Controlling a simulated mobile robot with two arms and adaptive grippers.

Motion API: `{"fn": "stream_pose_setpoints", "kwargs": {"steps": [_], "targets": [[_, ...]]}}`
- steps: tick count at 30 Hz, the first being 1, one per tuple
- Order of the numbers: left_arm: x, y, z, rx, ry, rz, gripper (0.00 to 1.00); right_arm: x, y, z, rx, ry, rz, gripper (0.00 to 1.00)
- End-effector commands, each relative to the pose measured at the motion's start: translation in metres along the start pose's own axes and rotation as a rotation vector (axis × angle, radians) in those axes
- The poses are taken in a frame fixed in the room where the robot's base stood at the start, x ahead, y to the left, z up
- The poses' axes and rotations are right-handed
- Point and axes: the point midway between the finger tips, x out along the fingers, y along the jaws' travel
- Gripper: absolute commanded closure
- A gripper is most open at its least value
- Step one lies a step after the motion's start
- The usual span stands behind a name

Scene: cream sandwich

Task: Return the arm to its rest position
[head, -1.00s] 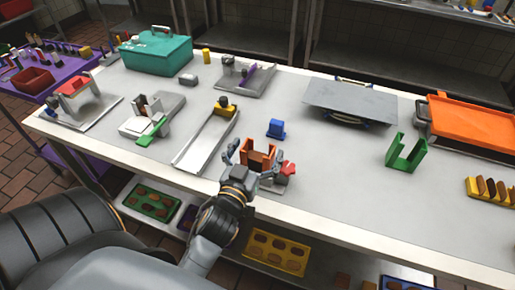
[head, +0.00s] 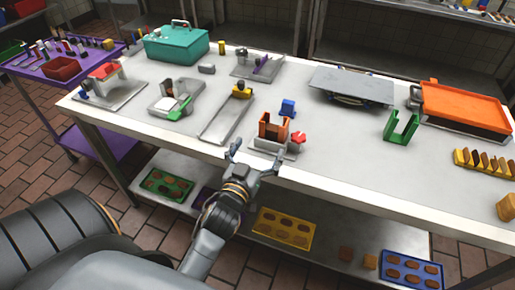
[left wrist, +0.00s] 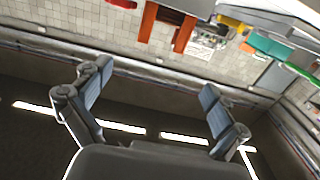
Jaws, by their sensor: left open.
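My left gripper (head: 254,162) is open and empty at the front edge of the white table (head: 330,150) in the head view. It is just in front of and below the orange-brown holder (head: 272,127), apart from it. In the left wrist view the two fingers of my left gripper (left wrist: 150,95) are spread with nothing between them. The orange-brown holder (left wrist: 167,22) shows at the top of that view. My right gripper is not in view.
A green holder (head: 401,127), a blue block (head: 288,107), an orange tray (head: 465,105) and a teal box (head: 176,44) stand on the table. The lower shelf holds a yellow tray (head: 284,229) and a blue tray (head: 411,271). A purple cart (head: 98,65) stands at left.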

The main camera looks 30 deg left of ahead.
Motion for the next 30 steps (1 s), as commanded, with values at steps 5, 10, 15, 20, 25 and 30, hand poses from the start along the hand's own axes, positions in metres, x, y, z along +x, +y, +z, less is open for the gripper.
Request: {"fn": "stream_pose_setpoints", "kwargs": {"steps": [5, 10, 15, 20, 25, 30], "targets": [[0.0, 0.0, 0.0, 0.0, 0.0, 0.0, 0.03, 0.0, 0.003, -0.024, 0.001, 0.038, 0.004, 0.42], [0.0, 0.0, 0.0, 0.001, 0.0, 0.0, 0.03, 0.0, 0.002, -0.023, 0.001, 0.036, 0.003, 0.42], [-0.001, 0.0, 0.002, 0.001, -0.009, -0.002, 0.03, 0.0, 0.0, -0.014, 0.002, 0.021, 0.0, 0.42], [-0.011, -0.003, 0.022, 0.014, -0.141, -0.021, 0.03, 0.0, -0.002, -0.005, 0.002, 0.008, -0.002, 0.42], [-0.053, 0.001, 0.071, 0.057, -0.473, -0.006, 0.03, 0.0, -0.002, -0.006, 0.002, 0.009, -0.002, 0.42], [-0.11, 0.014, 0.108, 0.119, -0.777, 0.073, 0.03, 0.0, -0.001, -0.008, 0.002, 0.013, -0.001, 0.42]]}}
